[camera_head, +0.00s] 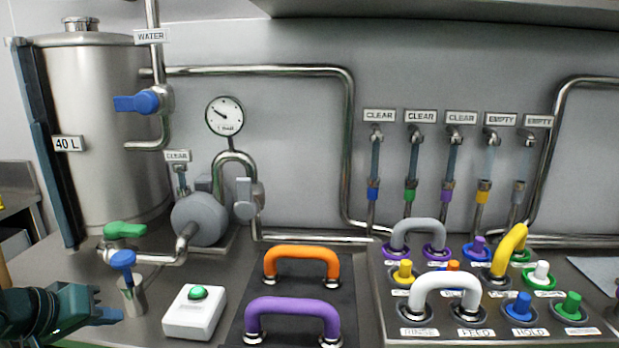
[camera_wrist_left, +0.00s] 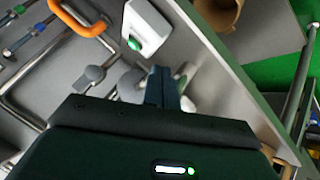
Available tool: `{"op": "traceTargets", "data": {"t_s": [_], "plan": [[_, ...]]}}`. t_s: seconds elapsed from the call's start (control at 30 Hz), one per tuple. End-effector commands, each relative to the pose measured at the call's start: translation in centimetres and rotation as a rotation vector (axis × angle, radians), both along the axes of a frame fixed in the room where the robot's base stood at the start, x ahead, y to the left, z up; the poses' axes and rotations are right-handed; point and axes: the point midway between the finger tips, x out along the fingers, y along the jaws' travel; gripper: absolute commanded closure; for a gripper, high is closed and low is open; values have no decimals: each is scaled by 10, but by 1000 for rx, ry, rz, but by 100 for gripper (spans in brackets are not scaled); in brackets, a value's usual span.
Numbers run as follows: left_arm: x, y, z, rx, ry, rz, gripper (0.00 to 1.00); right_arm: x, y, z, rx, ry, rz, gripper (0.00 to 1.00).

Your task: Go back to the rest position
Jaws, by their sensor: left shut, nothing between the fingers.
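My left gripper (camera_head: 108,317) shows at the lower left of the head view, low over the counter's left part. It is shut and empty, with its fingertips pointing right toward the white box with the green button (camera_head: 196,311). In the left wrist view the closed fingers (camera_wrist_left: 161,88) show at the middle, with nothing between them. My right gripper is in neither view.
An orange hose (camera_head: 302,256) and a purple hose (camera_head: 293,308) arch over a dark mat. A panel with grey, white and yellow hoses and coloured plugs (camera_head: 518,305) is at the right. A steel tank (camera_head: 100,130) and a pump (camera_head: 199,219) stand behind.

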Motion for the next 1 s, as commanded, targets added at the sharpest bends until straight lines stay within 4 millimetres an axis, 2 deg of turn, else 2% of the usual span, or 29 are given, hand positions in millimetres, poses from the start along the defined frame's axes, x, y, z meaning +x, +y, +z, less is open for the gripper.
{"op": "traceTargets", "data": {"t_s": [0.1, 0.27, 0.37, 0.47, 0.57, 0.73, 0.9, 1.0], "plan": [[-12, 16, -23, 22, -24, -12, 100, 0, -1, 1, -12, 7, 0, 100], [-37, 30, -66, 76, -62, -43, 100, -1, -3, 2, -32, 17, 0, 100], [-61, 30, -101, 120, -88, -74, 100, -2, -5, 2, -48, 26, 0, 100], [-86, 17, -135, 168, -114, -113, 100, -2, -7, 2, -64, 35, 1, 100], [-111, -7, -165, 215, -142, -155, 100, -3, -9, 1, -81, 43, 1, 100], [-146, -68, -199, 295, -193, -230, 100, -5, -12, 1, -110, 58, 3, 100], [-166, -137, -208, 373, -253, -296, 100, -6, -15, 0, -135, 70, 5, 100], [-170, -167, -206, 410, -282, -324, 100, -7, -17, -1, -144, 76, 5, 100]]}}
